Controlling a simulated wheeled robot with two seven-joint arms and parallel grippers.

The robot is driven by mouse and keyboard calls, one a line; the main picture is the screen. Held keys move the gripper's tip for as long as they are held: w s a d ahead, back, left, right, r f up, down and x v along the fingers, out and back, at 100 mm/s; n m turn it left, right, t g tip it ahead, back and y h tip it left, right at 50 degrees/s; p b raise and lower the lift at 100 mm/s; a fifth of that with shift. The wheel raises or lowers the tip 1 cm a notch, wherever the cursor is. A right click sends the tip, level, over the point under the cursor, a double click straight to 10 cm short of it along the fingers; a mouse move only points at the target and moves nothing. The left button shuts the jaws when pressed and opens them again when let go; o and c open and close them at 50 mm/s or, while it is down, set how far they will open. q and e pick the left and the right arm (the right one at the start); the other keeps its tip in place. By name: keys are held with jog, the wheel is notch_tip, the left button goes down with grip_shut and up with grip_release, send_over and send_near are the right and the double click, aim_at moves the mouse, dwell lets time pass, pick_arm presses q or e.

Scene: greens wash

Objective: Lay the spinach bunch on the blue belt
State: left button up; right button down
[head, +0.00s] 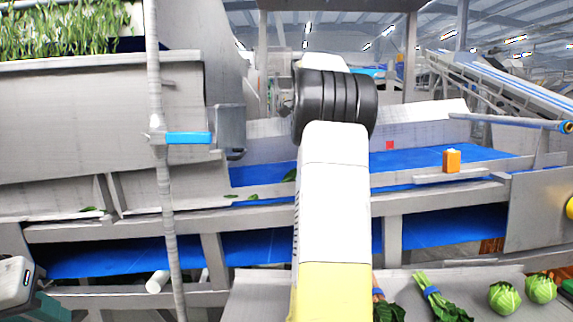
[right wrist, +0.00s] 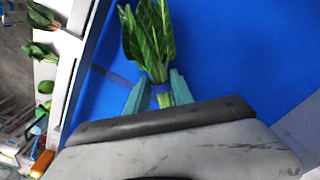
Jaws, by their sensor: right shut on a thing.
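In the right wrist view, my right gripper (right wrist: 160,90) has its teal fingers shut on the spinach bunch (right wrist: 148,38), at the stems by a blue band. The leaves point away from the gripper, over the blue belt (right wrist: 235,50). I cannot tell whether the bunch touches the belt. In the head view, my right arm crosses the belt (head: 400,160) and hides the gripper and most of the bunch; a green leaf shows left of the arm. My left gripper (head: 48,306) shows only partly at the lower left corner; its opening is unclear.
Another banded leafy bunch (head: 436,297) and round green heads (head: 503,298) lie on a grey shelf in front. An orange box (head: 452,161) stands on the belt's near rail. A grey upright pole (head: 163,180) with a blue handle (head: 188,138) stands at left. Loose leaves lie on the belt.

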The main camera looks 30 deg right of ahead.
jog(key=c, duration=1)
grip_release()
jog(key=r, duration=0.4)
jog(key=shift+w+a+r, duration=0.2)
jog(key=shift+r, duration=1)
jog(key=shift+a+r, duration=0.2)
jog(key=shift+r, duration=0.45)
